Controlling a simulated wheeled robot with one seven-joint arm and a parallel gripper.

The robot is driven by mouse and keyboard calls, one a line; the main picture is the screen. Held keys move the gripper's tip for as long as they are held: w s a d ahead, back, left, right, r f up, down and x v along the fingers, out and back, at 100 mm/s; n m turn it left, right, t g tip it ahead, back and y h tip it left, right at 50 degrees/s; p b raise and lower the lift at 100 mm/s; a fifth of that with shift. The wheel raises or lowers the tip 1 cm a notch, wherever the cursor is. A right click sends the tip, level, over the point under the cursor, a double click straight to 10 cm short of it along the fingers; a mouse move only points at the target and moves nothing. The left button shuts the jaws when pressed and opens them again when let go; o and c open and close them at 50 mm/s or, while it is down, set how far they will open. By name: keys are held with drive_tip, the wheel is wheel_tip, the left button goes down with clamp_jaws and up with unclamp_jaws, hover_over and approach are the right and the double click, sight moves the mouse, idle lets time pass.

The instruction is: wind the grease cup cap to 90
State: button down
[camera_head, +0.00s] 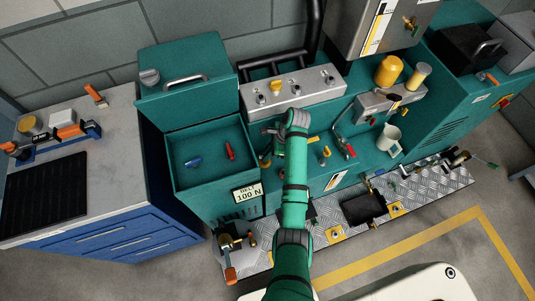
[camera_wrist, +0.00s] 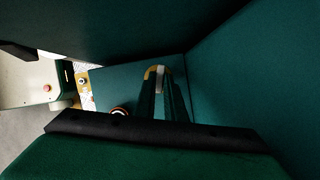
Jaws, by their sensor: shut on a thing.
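In the wrist view, my gripper (camera_wrist: 162,84) points down into a dark teal recess, its two fingers close together. A small yellow, brass-like rounded piece (camera_wrist: 151,73) shows at the fingertips, and my gripper is shut on it. It looks like the grease cup cap, but the fingers cover most of it. No scale or number can be read on it. In the head view, my gripper (camera_head: 277,143) is beside the teal machine's front, below the grey control panel, and my arm hides most of the spot.
A teal wall stands close on the right in the wrist view, and a round ringed fitting (camera_wrist: 120,112) is left of the fingers. In the head view, an open teal bin (camera_head: 187,182) is to the left. Small brass fittings (camera_head: 325,153) and a grey jug (camera_head: 389,138) are to the right.

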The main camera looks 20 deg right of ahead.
drive_tip(key=shift+w+a+n, duration=0.1)
drive_tip(key=shift+a+n, duration=0.15)
drive_tip(key=shift+n, duration=0.05)
drive_tip(key=c, duration=1.8)
unclamp_jaws()
drive_tip(key=shift+d, duration=0.15)
drive_tip(key=v, duration=1)
drive_tip(key=shift+d+r, duration=0.2)
drive_tip(key=shift+r, duration=0.15)
drive_tip(key=shift+o, duration=0.2)
